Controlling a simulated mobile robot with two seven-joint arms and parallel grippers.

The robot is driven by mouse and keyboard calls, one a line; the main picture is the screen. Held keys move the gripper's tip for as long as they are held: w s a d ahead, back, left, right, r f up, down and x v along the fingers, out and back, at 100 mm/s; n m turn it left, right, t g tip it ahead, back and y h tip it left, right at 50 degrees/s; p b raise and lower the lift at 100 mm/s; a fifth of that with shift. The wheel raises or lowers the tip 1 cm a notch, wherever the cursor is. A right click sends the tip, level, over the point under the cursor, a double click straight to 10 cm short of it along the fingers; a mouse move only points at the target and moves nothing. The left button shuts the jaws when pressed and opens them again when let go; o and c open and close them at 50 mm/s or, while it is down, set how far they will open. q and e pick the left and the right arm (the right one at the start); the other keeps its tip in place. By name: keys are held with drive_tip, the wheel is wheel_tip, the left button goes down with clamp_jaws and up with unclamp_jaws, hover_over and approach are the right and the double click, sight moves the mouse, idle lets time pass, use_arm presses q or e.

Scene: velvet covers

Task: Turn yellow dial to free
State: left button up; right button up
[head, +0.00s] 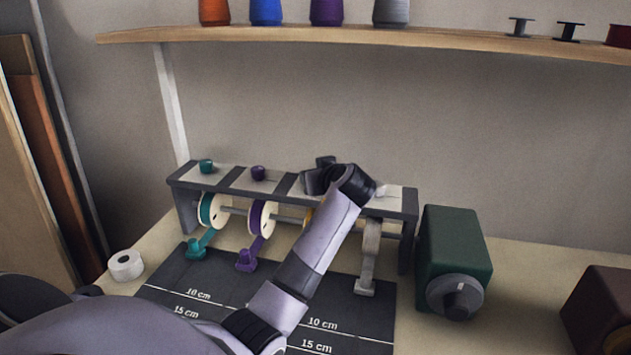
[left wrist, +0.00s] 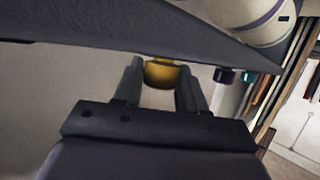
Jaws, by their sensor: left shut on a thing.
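The yellow dial (left wrist: 162,75) shows in the left wrist view between the two fingers of my left gripper (left wrist: 160,88), which is shut on it. In the head view my left gripper (head: 322,178) is over the top of the dark rack (head: 408,203), and the dial is hidden behind my arm. Part of a yellow spool (head: 308,216) shows under the rack beside my forearm. I cannot read any mark on the dial or tell which way it points. My right gripper is out of view.
A teal dial (head: 206,166) and a purple dial (head: 258,173) stand on the rack to the left. A dark mat (head: 375,315) lies in front. A green box with a grey knob (head: 454,297) stands right. A white tape roll (head: 125,265) lies left.

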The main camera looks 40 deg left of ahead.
use_arm(q)
drive_tip(key=shift+f+n+g, duration=0.1)
drive_tip(key=shift+n+g, duration=0.2)
drive_tip(key=shift+g, duration=0.1)
drive_tip(key=o, duration=1)
drive_tip(key=shift+c, duration=0.2)
drive_tip(key=shift+d, duration=0.1)
drive_tip(key=shift+b+v, duration=0.7)
drive_tip(key=shift+v, duration=2.8)
drive_tip(key=shift+s+f, duration=0.1)
drive_tip(key=shift+s, duration=0.05)
